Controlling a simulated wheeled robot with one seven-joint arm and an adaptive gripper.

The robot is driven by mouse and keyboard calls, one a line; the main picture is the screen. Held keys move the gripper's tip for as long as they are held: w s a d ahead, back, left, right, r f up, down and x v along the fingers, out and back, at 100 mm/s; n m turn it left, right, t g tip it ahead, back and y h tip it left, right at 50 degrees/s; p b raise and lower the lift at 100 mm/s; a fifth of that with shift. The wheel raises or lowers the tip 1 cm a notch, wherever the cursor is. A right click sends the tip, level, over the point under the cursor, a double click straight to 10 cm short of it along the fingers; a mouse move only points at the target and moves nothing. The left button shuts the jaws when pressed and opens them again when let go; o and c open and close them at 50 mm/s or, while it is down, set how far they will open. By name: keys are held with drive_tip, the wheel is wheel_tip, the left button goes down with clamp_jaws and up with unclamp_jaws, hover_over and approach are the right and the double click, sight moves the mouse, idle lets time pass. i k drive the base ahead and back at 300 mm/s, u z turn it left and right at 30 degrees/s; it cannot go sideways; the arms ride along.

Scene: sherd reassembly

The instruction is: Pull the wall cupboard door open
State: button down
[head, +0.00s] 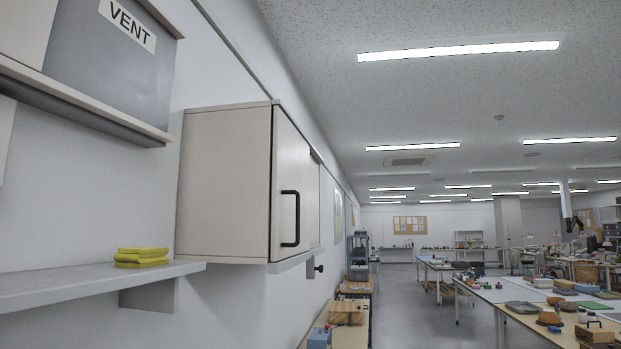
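The wall cupboard (225,185) is a cream box fixed to the left wall in the head view. Its door (287,170) faces right and looks shut. A black bar handle (297,219) stands upright on the door. The cupboard's inside is hidden. My gripper is not in view.
A grey wall shelf (90,283) with folded yellow cloths (141,257) is left of the cupboard. A grey unit marked VENT (115,65) hangs at upper left. Benches with many objects, such as a long table (490,297), stand at right. Open floor (420,310) lies between.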

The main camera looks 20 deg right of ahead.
sight(290, 177)
drive_tip(key=z, duration=0.7)
drive_tip(key=i, duration=0.95)
drive_tip(key=u, duration=0.5)
drive_tip(key=k, duration=1.1)
drive_tip(key=z, duration=0.05)
drive_tip(key=i, duration=0.55)
drive_tip(key=z, duration=0.3)
